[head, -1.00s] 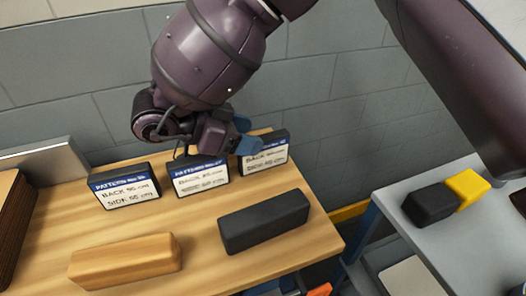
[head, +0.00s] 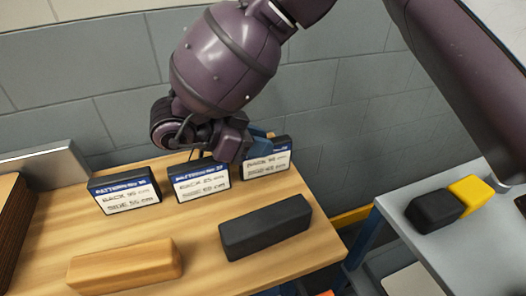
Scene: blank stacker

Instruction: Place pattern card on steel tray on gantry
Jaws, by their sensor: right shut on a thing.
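Three black-framed pattern cards with blue header strips stand upright along the back of the wooden table: a left card (head: 125,192), a middle card (head: 199,182) and a right card (head: 267,166). My right gripper (head: 254,148) reaches down from above, its blue fingertip at the upper left of the right card. It is shut on the right card, which still stands on the table; the gripper hides part of that card's top edge. My left gripper is not in view. I cannot clearly identify the steel tray on the gantry.
A tan block (head: 125,265) and a dark grey block (head: 265,228) lie on the wooden table (head: 195,230) in front of the cards. A grey bench (head: 450,250) at right holds a black block (head: 433,213) and a yellow block (head: 470,192). A grey wall stands close behind.

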